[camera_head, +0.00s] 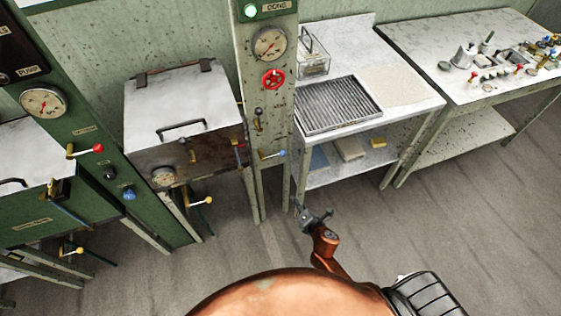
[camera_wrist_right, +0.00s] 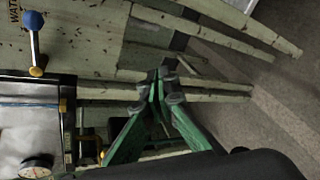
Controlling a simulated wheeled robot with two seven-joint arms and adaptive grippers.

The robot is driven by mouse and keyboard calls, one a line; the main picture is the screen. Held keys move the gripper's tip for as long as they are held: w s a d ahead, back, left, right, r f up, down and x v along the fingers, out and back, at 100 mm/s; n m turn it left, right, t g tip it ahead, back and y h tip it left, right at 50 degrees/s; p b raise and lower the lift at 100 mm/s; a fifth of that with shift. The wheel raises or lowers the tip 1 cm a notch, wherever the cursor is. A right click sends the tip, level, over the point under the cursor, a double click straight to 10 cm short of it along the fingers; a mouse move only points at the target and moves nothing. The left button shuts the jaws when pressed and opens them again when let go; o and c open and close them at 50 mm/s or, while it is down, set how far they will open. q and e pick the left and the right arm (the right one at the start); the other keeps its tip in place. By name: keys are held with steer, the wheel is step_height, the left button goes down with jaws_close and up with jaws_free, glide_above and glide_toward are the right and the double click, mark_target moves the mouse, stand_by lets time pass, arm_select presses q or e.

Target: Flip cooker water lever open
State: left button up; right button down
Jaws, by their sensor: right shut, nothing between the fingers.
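The cooker (camera_head: 180,110) is a lidded metal box with a front gauge, at left of centre in the head view. A blue-tipped lever (camera_head: 270,154) sticks out from the lower part of the column on the cooker's right. In the right wrist view the blue-tipped lever (camera_wrist_right: 33,40) shows at upper left, beside lettering that begins "WAT". My right gripper (camera_head: 313,215) is below and right of that lever in the head view, apart from it. Its green fingers (camera_wrist_right: 160,95) are closed together and empty in the wrist view. My left gripper is not in view.
The column (camera_head: 264,100) also carries a red valve wheel (camera_head: 273,79) and a gauge. A side table (camera_head: 425,98) with a ribbed tray (camera_head: 340,105) stands right of it. Another green column with a red-tipped lever (camera_head: 92,149) stands left. The floor (camera_head: 400,230) in front is clear.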

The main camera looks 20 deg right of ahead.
steer(key=w+a+r+n+t, duration=0.1)
steer(key=r+n, duration=0.1)
steer(key=r, duration=0.4)
steer(key=w+a+r+n+t, duration=0.1)
steer(key=w+r+n, duration=0.1)
steer(key=r, duration=0.3)
steer(key=shift+w+a+r+n+y, duration=0.25)
steer(key=shift+w+r+n+y, duration=0.1)
steer(key=shift+n, duration=0.15)
steer(key=d+b+x, duration=0.1)
steer(key=b+x, duration=0.1)
steer(key=x, duration=0.8)
steer(key=r, duration=0.1)
steer(key=r+p, duration=0.1)
steer(key=d+r+p, duration=0.1)
steer(key=shift+s+d+r, duration=0.1)
steer(key=shift+s+r, duration=0.15)
steer(key=shift+r, duration=0.1)
